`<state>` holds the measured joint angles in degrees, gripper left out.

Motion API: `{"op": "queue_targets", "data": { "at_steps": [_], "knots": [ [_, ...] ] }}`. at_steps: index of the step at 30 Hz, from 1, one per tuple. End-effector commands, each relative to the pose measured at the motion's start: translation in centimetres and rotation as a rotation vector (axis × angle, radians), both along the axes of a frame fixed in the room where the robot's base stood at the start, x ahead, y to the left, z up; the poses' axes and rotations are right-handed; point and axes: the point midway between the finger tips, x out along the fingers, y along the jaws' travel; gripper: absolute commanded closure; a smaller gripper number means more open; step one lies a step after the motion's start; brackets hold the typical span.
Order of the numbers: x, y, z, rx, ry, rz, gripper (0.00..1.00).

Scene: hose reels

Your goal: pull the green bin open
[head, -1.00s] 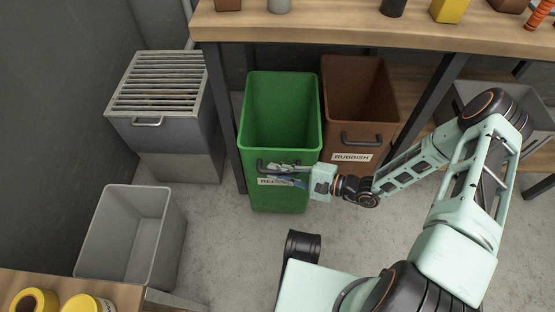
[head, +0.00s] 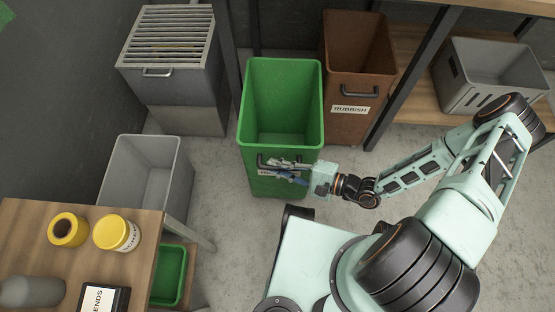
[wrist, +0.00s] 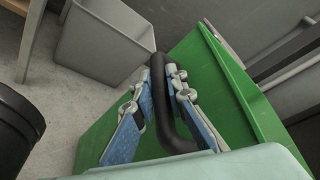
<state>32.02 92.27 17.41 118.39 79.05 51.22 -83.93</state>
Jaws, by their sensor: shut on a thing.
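The green bin (head: 282,128) stands upright in the middle of the head view, open at the top and empty as far as I can see. It stands forward of the brown bin beside it. A dark handle (wrist: 165,105) is on its front, above a label that my gripper partly covers. My gripper (head: 283,168) is at the front of the bin, shut on the handle. In the wrist view the two blue-padded fingers lie on either side of the dark bar, and the green front (wrist: 213,80) fills the area behind.
The brown rubbish bin (head: 357,75) stands behind to the right. A grey bin (head: 146,172) and a grated grey bin (head: 172,80) stand left. A wooden table (head: 30,235) with yellow tins is at lower left. A slotted grey crate (head: 490,75) sits right.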

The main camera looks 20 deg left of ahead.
Motion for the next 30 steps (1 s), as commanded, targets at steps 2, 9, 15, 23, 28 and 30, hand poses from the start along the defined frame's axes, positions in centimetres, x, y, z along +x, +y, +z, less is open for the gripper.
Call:
{"op": "queue_targets", "data": {
  "at_steps": [2, 9, 15, 23, 28, 30],
  "knots": [
    [-0.1, 0.0, 0.1, 0.001, 0.0, 0.0, 1.0],
    [-0.1, -0.1, 0.0, 0.001, 0.0, -0.001, 1.0],
    [0.0, 0.0, 0.0, 0.0, 0.0, 0.0, 0.7],
    [0.0, -0.1, 0.0, -0.001, 0.0, -0.001, 0.7],
    [-0.1, -1.5, 0.2, -0.003, -0.002, -0.002, 0.7],
    [-0.1, -2.7, 0.5, -0.003, -0.002, -0.004, 0.7]
  ]
}}
